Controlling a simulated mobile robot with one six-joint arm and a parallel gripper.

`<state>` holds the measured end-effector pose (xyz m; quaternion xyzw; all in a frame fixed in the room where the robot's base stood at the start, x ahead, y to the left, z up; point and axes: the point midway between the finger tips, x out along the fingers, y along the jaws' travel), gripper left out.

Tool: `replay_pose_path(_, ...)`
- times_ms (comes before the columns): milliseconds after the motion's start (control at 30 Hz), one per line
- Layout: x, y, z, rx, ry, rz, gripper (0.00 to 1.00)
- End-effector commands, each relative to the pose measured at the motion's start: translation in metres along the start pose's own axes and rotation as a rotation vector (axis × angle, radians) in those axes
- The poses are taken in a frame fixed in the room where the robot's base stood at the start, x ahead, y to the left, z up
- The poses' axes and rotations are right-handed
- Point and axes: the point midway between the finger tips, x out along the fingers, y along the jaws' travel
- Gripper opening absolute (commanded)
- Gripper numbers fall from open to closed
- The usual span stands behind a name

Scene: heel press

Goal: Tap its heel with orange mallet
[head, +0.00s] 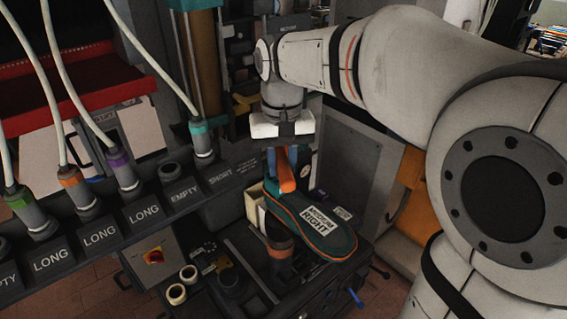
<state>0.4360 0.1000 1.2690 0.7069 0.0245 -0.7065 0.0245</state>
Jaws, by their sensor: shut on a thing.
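My gripper (286,158) points down in the middle of the head view, its blue fingers shut on the orange mallet (286,178). The sole lies label up, with a white label reading "RIGHT" and a smaller white label. I cannot tell whether the mallet touches the sole. The mallet's upper part is hidden by the gripper.
A dark rack (125,220) at left has slots labelled LONG, EMPTY and SHORT, with several hose-fed coloured tools. Light rings (177,293) and a box with a red button (153,256) sit below it. A grey cabinet (345,165) stands behind the sole.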

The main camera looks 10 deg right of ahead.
Motion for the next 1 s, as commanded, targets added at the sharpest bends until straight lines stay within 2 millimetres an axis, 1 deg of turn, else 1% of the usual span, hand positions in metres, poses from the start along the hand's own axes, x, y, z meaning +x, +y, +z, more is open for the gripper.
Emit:
replay_pose_path(467, 0.002, 0.000, 0.000, 0.000, 0.002, 0.000, 0.00)
replay_pose_path(567, 0.012, 0.000, 0.000, 0.000, 0.001, 0.000, 0.00)
replay_pose_path(800, 0.057, 0.000, 0.000, 0.000, 0.000, 0.000, 0.00)
replay_pose_path(833, 0.048, 0.000, 0.000, 0.000, 0.002, 0.000, 0.00)
replay_pose_path(1000, 0.042, 0.000, 0.000, 0.000, 0.001, 0.000, 0.00)
